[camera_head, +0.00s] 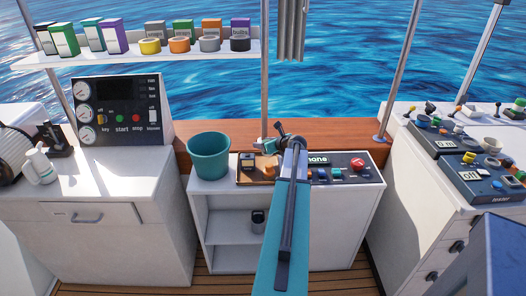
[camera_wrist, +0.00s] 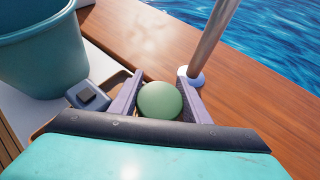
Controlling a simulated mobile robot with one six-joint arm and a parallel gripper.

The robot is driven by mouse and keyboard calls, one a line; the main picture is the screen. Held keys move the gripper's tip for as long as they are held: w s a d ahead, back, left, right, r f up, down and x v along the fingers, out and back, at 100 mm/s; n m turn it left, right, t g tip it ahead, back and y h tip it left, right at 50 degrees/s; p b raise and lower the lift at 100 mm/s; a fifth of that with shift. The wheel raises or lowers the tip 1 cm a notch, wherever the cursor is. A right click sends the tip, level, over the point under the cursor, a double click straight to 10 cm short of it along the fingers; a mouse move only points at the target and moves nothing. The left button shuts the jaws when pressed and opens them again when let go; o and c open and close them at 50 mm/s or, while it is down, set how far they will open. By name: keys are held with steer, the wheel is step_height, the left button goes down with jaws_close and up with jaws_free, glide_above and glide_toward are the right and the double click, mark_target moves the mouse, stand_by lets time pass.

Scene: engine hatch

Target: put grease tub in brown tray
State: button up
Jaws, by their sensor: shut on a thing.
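My gripper (camera_wrist: 157,98) is shut on a round, pale green thing, which I take to be the grease tub (camera_wrist: 159,100). It sits between the two fingers in the wrist view, seen from its rounded end. In the head view my gripper (camera_head: 268,145) is over the back of the white cabinet, beside the wooden ledge; the tub is too small there to make out. The brown tray (camera_head: 243,182) lies on the cabinet top, below my gripper. Part of it shows in the wrist view (camera_wrist: 118,78) left of the fingers, the rest hidden by my gripper.
A small grey box (camera_wrist: 88,96) is at the tray, left of my gripper. A teal bucket (camera_head: 209,157) stands left of the tray. A dark control panel (camera_head: 345,168) with a red button lies to the right. A metal post (camera_wrist: 208,45) rises from the wooden ledge (camera_wrist: 130,35) close to my right finger.

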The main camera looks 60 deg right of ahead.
steer(key=shift+f, duration=0.3)
steer(key=shift+f, duration=1.85)
steer(key=shift+f, duration=0.15)
steer(key=o, duration=1.1)
steer(key=b+v, duration=0.1)
steer(key=v, duration=0.9)
steer(key=shift+s+a, duration=0.1)
steer(key=shift+s, duration=0.15)
steer(key=shift+v, duration=0.85)
steer(key=shift+w+r, duration=0.1)
steer(key=shift+r, duration=0.1)
